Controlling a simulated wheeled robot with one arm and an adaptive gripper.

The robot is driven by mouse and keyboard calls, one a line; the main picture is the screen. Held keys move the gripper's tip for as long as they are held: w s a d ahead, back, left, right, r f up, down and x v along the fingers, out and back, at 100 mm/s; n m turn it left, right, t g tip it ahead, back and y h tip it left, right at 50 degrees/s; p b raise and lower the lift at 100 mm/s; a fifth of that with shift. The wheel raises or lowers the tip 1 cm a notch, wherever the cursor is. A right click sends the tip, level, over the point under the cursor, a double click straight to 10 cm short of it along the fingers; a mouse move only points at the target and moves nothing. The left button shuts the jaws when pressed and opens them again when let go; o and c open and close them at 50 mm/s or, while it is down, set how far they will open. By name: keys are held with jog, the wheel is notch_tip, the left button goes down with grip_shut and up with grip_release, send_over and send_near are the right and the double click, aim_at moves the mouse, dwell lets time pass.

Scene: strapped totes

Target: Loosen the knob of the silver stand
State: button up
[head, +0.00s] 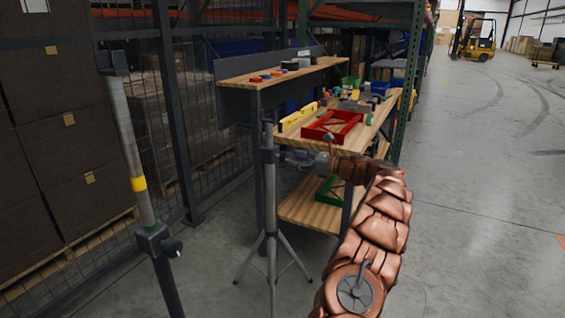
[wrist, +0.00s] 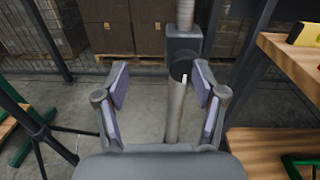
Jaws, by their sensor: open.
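The silver stand (head: 271,195) is a slim grey upright pole on splayed legs, beside the wooden workbench. In the wrist view its silver lower tube (wrist: 175,112) meets a dark collar (wrist: 183,45) with a round black knob (wrist: 181,69) facing me. My gripper (wrist: 160,80) is open and empty. In that view the knob shows between the fingers, nearer the right one; I cannot tell how far beyond the tips it is. In the head view my gripper (head: 290,157) is just right of the stand's pole, and the knob is too small to make out.
Another stand (head: 139,160) with a yellow band and its own dark knob stands at the left. The workbench (head: 345,140) holds a red frame (head: 331,127) and yellow levels, close behind my gripper. Open floor (head: 490,190) lies to the right.

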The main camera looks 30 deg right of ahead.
aim_at(288, 157)
jog(key=shift+m+t+h, duration=0.3)
jog(key=shift+m+h, duration=0.1)
jog(key=shift+m, duration=0.1)
jog(key=w, duration=0.1)
jog(key=w+f, duration=0.1)
jog(key=w, duration=0.1)
jog(key=w+b, duration=0.1)
jog(key=w, duration=0.1)
jog(key=shift+w+d+f, duration=0.15)
jog(key=shift+w+f, duration=0.1)
jog(key=shift+f, duration=0.15)
jog(key=shift+w+a+r, duration=0.1)
jog(key=shift+w+a, duration=0.35)
jog(key=shift+w, duration=0.1)
jog(key=shift+c, duration=0.2)
jog(key=c, duration=1.1)
